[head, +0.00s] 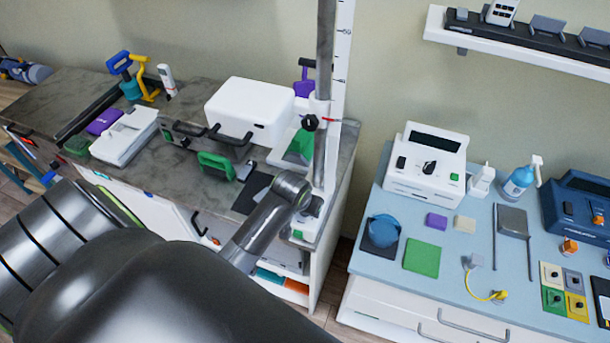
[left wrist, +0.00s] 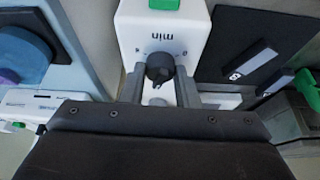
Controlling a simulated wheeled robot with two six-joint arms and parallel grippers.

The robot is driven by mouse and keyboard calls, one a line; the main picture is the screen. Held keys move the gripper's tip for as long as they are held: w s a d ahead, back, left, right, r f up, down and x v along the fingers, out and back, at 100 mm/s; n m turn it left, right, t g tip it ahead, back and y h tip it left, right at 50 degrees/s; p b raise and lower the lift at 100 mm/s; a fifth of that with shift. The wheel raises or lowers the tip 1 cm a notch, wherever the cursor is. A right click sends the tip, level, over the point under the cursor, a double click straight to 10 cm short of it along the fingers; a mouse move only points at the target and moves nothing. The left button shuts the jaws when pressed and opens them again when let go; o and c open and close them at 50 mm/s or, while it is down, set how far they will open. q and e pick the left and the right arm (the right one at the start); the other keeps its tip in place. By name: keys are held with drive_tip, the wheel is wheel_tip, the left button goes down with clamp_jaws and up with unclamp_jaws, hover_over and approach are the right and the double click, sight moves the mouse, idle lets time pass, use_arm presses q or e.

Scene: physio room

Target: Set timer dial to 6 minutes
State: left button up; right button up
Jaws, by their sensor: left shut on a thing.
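The timer is a white box with a green button and upside-down "min" lettering, at the top middle of the left wrist view (left wrist: 190,20). Its black dial (left wrist: 160,67) sits between the fingers of my left gripper (left wrist: 160,88), which is shut on it. Small marks lie either side of the dial, too small to read, so I cannot tell its setting. In the head view, only part of the timer (head: 305,227) shows at the counter's right end, beyond my left arm. My left fingers are hidden there. My right gripper is not in view.
A white case (head: 250,110) and a green handled item (head: 215,165) stand on the dark counter near the arm. A vertical pole (head: 325,100) rises close behind the timer. A gap separates this counter from the blue-topped cabinet (head: 390,272) on the right.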

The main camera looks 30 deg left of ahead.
use_arm(q)
drive_tip(key=m+h, duration=0.1)
drive_tip(key=m, duration=0.3)
drive_tip(key=shift+w+a+m+h, duration=0.1)
drive_tip(key=shift+a+m+h, duration=0.1)
drive_tip(key=shift+m+h, duration=0.9)
drive_tip(key=shift+m, duration=1)
drive_tip(key=o, duration=1)
drive_tip(key=shift+w, duration=0.1)
drive_tip(key=shift+g, duration=0.3)
